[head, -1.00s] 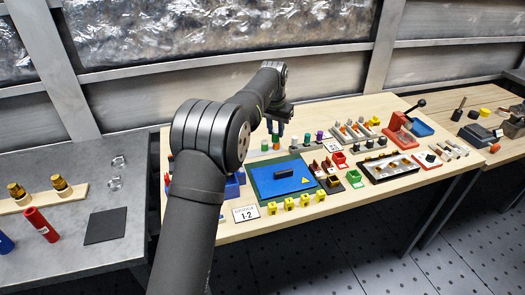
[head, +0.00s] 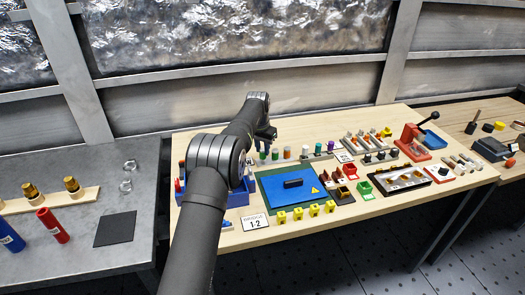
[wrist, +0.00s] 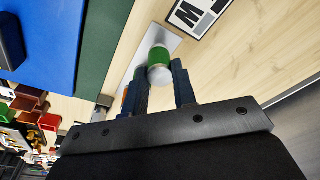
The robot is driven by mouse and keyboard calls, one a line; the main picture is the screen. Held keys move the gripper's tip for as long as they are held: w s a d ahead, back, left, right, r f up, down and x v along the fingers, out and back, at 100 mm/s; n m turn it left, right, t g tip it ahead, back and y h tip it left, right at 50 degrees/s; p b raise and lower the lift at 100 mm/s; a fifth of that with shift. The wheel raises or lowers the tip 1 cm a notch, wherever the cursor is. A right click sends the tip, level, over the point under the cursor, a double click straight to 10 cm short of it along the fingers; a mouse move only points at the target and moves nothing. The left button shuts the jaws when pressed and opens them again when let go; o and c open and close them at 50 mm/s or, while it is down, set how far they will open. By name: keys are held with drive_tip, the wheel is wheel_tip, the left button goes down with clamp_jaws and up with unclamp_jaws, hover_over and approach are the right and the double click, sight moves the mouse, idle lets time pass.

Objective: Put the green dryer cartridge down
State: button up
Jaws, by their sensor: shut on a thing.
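The green dryer cartridge (wrist: 160,55), green with pale ends, is between the fingertips of my gripper (wrist: 161,84) in the wrist view. The fingers are shut on its near end. Beyond it lies a pale grey strip (wrist: 142,62) on the wooden bench; I cannot tell whether the cartridge touches it. In the head view my gripper (head: 266,135) points down at the back left of the bench, behind the blue board. Small green-banded cylinders stand just below it there, too small to tell which one is held.
A blue board (head: 290,195) on a green mat lies in front of the gripper. A blue bin (head: 237,197) stands to its left, partly behind my arm. A printed card (wrist: 200,12) lies beside the strip.

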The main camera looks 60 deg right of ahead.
drive_tip(key=shift+f, duration=0.6)
drive_tip(key=shift+f, duration=0.1)
drive_tip(key=o, duration=1)
drive_tip(key=r, duration=0.4)
drive_tip(key=a+r, duration=0.1)
drive_tip(key=r, duration=0.3)
drive_tip(key=a+r, duration=0.1)
drive_tip(key=r, duration=0.3)
drive_tip(key=shift+d, duration=0.1)
